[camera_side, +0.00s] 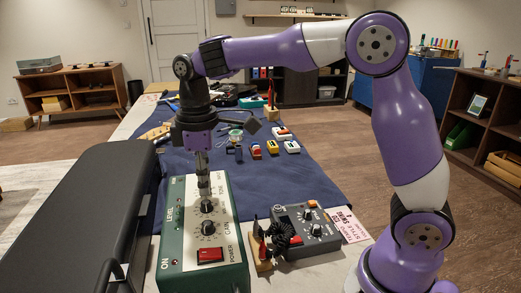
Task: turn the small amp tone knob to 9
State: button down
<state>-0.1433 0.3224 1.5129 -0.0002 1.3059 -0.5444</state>
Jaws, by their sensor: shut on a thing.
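The small amp (175,235) is a green box with a pale panel edge at the lower left, its printed labels turned sideways. My gripper (204,190) points straight down at its top panel. The gripper is shut on the tone knob (207,206), a dark round knob beside the TONE lettering. The fingers hide part of the knob, and its pointer and scale are too small to read. A second dark knob (208,227) sits nearer the camera, with a red power switch (210,255) below it.
A grey box with knobs (311,232) and a red-handled tool in a wooden stand (261,252) stand right of the amp. A long black case (85,215) lies close on its left. Several small coloured pedals (272,147) lie farther back on the blue mat (285,185).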

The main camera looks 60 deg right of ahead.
jog(key=m, duration=0.4)
jog(key=shift+f+m, duration=0.1)
jog(key=shift+m, duration=0.2)
jog(key=m, duration=1.4)
jog(key=shift+m, duration=0.4)
jog(key=c, duration=0.8)
grip_release()
